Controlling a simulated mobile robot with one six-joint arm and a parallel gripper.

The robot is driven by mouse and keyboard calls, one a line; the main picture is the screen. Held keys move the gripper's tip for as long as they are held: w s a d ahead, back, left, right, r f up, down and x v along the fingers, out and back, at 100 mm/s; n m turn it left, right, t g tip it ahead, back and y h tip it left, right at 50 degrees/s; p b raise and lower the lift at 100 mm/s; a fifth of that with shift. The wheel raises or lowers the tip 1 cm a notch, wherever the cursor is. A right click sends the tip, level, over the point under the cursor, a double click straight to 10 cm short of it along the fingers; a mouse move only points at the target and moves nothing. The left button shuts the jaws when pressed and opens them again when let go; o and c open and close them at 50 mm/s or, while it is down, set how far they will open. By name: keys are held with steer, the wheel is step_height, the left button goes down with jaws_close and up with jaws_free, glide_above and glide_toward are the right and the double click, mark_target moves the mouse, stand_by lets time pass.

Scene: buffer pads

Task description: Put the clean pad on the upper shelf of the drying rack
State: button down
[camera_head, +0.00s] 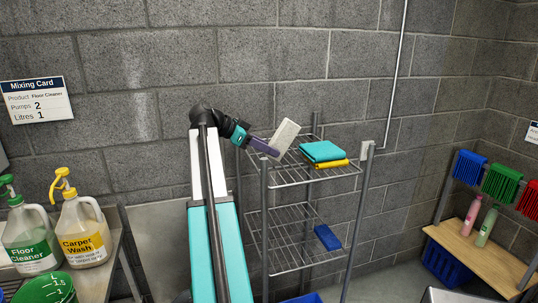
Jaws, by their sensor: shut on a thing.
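My gripper (266,147) is shut on a whitish pad (285,136) and holds it tilted above the left part of the upper shelf. The drying rack (362,195) is a grey metal frame with wire shelves. Its upper shelf (290,176) carries a folded teal cloth (322,151) and a yellow item (330,164) to the right of the pad. The lower shelf (285,258) carries a blue block (327,237) at its right. I cannot tell from this view how far the pad is above the wires.
The upper shelf's left and front wires are bare. A counter at left holds a Floor Cleaner jug (30,238), a Carpet Wash jug (84,232) and a green measuring jug (45,289). A wooden bench (480,257) with bottles and brushes stands at right.

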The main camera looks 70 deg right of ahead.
steer(key=shift+f, duration=1.15)
steer(key=shift+f, duration=0.1)
steer(key=c, duration=1.5)
jaws_free()
steer(key=shift+c, duration=0.2)
steer(key=shift+p, duration=0.3)
steer(key=b+v, duration=0.4)
steer(key=v, duration=0.8)
